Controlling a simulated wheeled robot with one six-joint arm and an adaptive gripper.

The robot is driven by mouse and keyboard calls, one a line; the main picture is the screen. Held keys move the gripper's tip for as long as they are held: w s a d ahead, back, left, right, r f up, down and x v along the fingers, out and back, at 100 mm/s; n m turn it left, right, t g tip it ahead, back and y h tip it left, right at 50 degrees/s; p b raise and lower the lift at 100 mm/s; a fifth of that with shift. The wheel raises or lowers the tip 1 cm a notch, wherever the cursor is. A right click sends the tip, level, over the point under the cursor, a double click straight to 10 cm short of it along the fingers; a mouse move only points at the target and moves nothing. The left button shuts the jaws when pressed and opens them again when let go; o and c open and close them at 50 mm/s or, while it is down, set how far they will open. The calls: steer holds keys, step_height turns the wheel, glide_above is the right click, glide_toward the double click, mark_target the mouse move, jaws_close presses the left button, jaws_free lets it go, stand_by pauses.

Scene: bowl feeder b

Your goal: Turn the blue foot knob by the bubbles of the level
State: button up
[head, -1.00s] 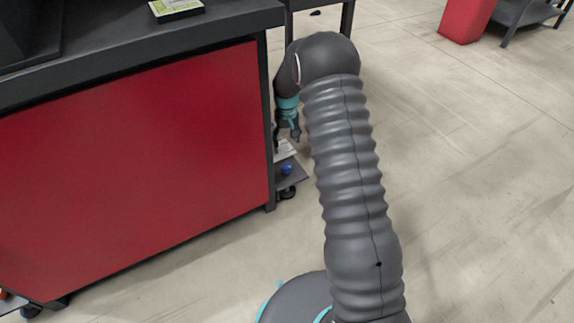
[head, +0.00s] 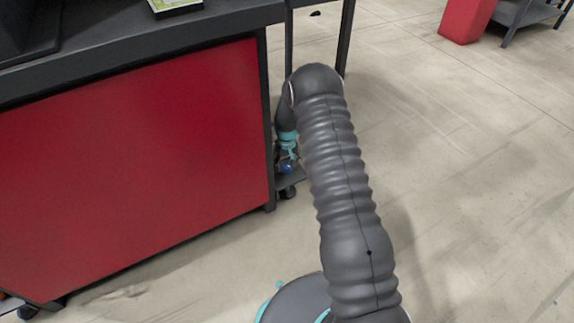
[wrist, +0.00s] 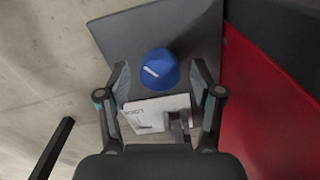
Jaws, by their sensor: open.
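The blue foot knob (wrist: 158,70) has a white line on its top and stands on a dark grey plate (wrist: 200,32) in the wrist view. My gripper (wrist: 160,72) is open, with one finger to each side of the knob and a gap on both sides. In the head view the knob (head: 286,168) shows small and low by the bench leg, with my gripper (head: 289,160) just over it. A white card or box with lettering (wrist: 150,112) lies beside the knob, between my fingers. I cannot make out the level's bubbles.
The red bench panel (head: 130,165) stands close on the right in the wrist view (wrist: 262,100). A black caster (head: 286,192) is under the plate. A dark bar (wrist: 52,150) shows at lower left. The floor (head: 460,200) to the right is clear.

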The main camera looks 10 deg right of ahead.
mark_target(287, 165)
steer(key=c, duration=1.1)
steer(key=shift+f+n+b, duration=0.2)
steer(key=shift+n+b, duration=0.1)
steer(key=shift+b, duration=0.05)
steer(key=shift+c, duration=0.2)
steer(key=shift+r+n, duration=0.1)
steer(key=shift+n, duration=0.7)
steer(key=o, duration=1.1)
steer(key=shift+o, duration=0.2)
step_height(287, 165, up, 12)
